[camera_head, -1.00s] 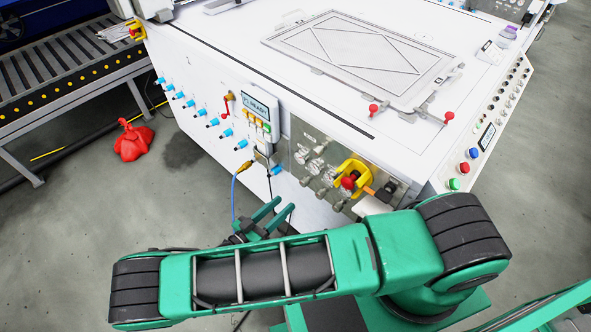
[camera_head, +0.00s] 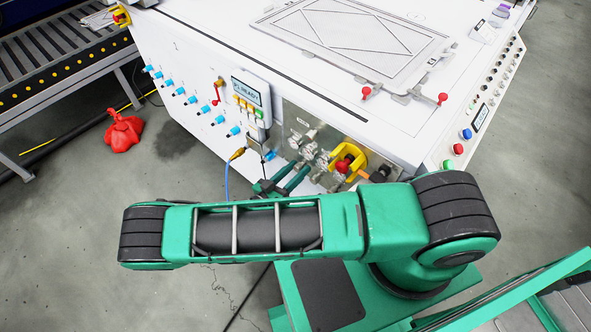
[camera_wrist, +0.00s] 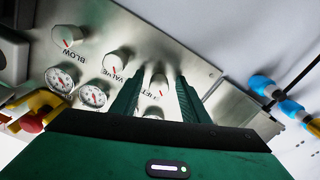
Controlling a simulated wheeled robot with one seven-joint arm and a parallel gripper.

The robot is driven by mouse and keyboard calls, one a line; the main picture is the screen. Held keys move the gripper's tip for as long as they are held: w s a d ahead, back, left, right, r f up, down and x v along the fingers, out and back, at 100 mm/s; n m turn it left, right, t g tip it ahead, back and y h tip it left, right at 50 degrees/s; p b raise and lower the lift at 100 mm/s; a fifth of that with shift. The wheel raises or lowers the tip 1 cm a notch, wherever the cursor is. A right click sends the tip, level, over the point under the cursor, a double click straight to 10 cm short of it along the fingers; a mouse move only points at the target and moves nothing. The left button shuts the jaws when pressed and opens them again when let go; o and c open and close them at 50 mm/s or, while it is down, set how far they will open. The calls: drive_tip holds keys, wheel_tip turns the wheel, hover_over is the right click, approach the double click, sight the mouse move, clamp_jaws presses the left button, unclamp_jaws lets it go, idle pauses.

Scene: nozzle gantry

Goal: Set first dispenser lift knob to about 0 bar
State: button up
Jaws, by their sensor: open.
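A steel panel (camera_wrist: 190,58) carries several silver knobs with red pointer marks. A knob (camera_wrist: 158,84) next to lettering that looks like "LIFT" shows between the fingers of my gripper (camera_wrist: 160,76). The fingers are open and stand either side of it in the picture; I cannot tell whether they touch it. The "VALVE" knob (camera_wrist: 117,62) and "BLOW" knob (camera_wrist: 67,36) are to its left. Another knob (camera_wrist: 152,112) is partly hidden by my gripper. In the head view my gripper (camera_head: 284,178) is open at the panel's lower left, and the knob there is hard to make out.
Two dial gauges (camera_wrist: 93,95) sit left of my gripper. A red knob in a yellow guard (camera_head: 347,160) is to the right on the panel. Blue fittings (camera_head: 218,121) and a cable (camera_head: 229,172) lie to the left. A red heap (camera_head: 123,131) lies on the floor.

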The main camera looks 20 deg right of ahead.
drive_tip(key=shift+c, duration=0.2)
clamp_jaws()
drive_tip(key=shift+n, duration=0.4)
drive_tip(key=n, duration=0.3)
drive_tip(key=shift+n, duration=0.3)
drive_tip(key=n, duration=0.3)
drive_tip(key=shift+n, duration=0.4)
drive_tip(key=n, duration=0.4)
drive_tip(key=shift+a, duration=0.1)
drive_tip(key=shift+n, duration=2.1)
